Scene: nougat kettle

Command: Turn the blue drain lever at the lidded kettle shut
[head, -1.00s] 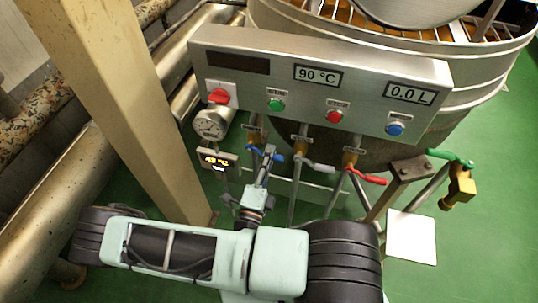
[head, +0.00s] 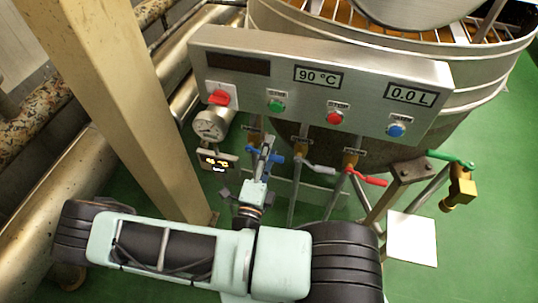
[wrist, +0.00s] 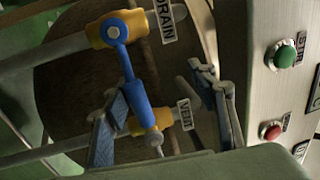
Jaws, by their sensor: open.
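The blue drain lever (head: 278,159) is under the control panel on the kettle (head: 460,75), partly hidden by my gripper (head: 266,146). In the wrist view the lever (wrist: 129,65) runs from a yellow valve body beside the DRAIN label and lies crosswise to its pipe. My gripper (wrist: 160,85) is open there, with one finger on each side of the lever's outer part. The left finger looks very close to the lever; I cannot tell whether it touches. The right finger stands clear of it.
The steel panel (head: 320,80) with buttons hangs just above the levers. A grey lever (head: 318,169) and a red lever (head: 368,178) are to the right. A gauge (head: 209,126) is at the left. A beige post (head: 125,100) stands left of my arm.

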